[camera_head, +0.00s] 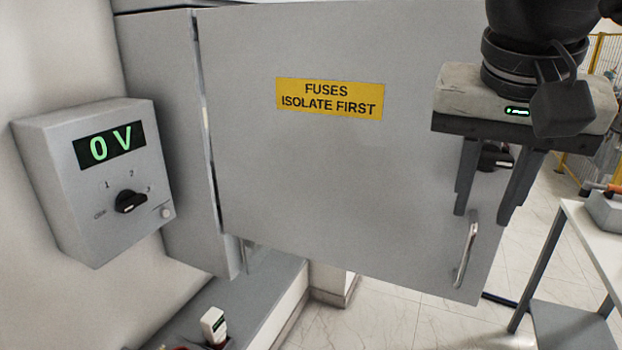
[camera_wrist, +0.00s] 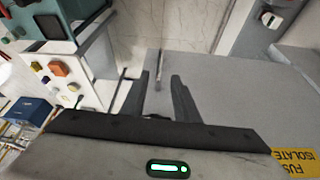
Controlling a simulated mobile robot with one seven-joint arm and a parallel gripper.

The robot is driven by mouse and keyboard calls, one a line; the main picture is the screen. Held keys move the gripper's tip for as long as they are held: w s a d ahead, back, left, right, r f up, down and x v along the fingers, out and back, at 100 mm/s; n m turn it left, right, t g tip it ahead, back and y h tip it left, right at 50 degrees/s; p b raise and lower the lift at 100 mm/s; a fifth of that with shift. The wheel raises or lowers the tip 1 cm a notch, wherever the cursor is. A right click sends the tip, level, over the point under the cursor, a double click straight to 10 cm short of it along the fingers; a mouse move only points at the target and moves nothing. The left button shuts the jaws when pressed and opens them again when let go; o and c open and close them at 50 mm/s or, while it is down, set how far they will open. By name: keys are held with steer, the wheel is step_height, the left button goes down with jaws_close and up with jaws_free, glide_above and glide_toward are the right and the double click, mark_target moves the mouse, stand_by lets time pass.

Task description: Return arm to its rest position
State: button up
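My gripper (camera_head: 484,215) hangs in front of the right part of the grey cabinet door (camera_head: 320,170), fingers pointing down. The two fingers stand apart with nothing held between them. The gripper also shows in the wrist view (camera_wrist: 160,75), its fingers spread. A black knob (camera_head: 496,157) on the door is partly hidden behind the fingers. The door handle (camera_head: 467,255) is just below the fingertips; I cannot tell the exact gap. The door has a yellow "FUSES ISOLATE FIRST" label (camera_head: 329,98).
A grey meter box (camera_head: 95,180) on the left reads 0 V and has a black rotary switch (camera_head: 131,201). A white table (camera_head: 590,240) stands at the right. A small white device (camera_head: 214,325) sits on the low grey ledge. Tiled floor (camera_head: 380,325) is open below the door.

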steer(key=a+f+n+t+y, duration=0.1)
steer(key=a+f+n, duration=0.2)
steer(key=f, duration=0.5)
steer(key=a+f+n+y, duration=0.1)
steer(key=a+f+n, duration=0.2)
steer(key=f, duration=0.6)
steer(key=shift+w+a+f+n+t+y, duration=0.15)
steer(key=shift+a+f+n+t+y, duration=0.2)
steer(key=shift+a, duration=0.8)
